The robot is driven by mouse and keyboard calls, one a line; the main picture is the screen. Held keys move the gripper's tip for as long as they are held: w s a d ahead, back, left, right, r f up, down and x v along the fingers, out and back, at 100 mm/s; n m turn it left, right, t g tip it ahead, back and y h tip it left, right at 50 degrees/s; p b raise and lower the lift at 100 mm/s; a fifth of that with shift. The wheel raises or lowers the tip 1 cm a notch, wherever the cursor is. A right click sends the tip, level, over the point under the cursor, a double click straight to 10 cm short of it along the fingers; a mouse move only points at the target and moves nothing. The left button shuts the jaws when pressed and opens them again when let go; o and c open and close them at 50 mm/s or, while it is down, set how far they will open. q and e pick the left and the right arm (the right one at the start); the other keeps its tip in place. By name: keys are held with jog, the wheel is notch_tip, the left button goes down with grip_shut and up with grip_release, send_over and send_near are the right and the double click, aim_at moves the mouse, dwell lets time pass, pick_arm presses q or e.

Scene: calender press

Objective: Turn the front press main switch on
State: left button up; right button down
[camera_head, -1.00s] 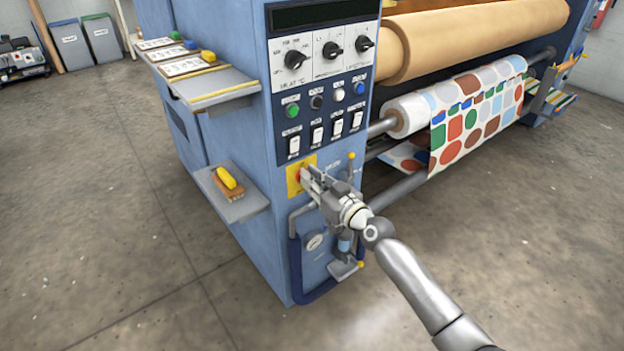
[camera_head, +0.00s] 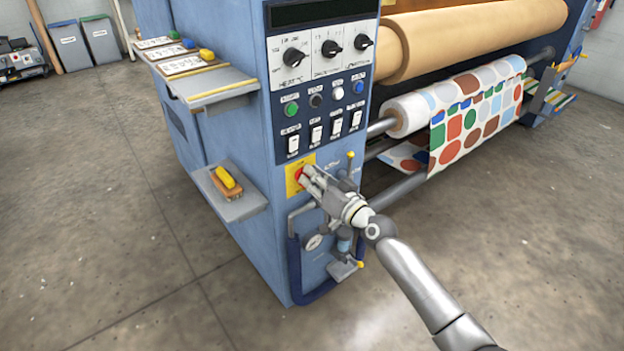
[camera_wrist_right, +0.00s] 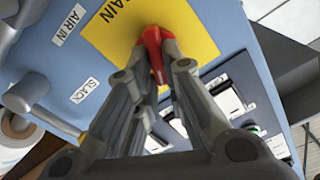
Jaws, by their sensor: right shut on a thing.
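The main switch has a red handle (camera_wrist_right: 154,48) on a yellow plate (camera_wrist_right: 193,28) whose lettering is partly covered. In the head view the yellow plate (camera_head: 293,166) is on the front of the blue press cabinet, below the rocker switches, and a bit of the red handle (camera_head: 299,175) shows. My right gripper (camera_head: 307,178) is at the plate; in the wrist view its fingers (camera_wrist_right: 157,66) are shut on the red handle, which stands tilted between them. The fingers hide part of the handle and plate. My left gripper is not in view.
Rocker switches (camera_head: 316,134) and knobs (camera_head: 332,48) are just above. A small lever (camera_head: 350,162), hoses and a gauge (camera_head: 313,241) are close to my gripper. A side shelf (camera_head: 238,208) with a brush sticks out at left. Patterned fabric rolls are at right; floor in front is clear.

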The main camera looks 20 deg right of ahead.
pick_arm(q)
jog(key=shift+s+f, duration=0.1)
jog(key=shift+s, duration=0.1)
pick_arm(e)
jog(key=m, duration=0.8)
jog(key=f+m, duration=0.1)
jog(key=m, duration=0.3)
jog(key=shift+w+d+f, duration=0.1)
jog(key=shift+d, duration=0.25)
jog(key=shift+m, duration=0.3)
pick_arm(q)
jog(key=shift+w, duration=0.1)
pick_arm(e)
jog(key=c, duration=1.5)
grip_release()
jog(key=v, duration=1.2)
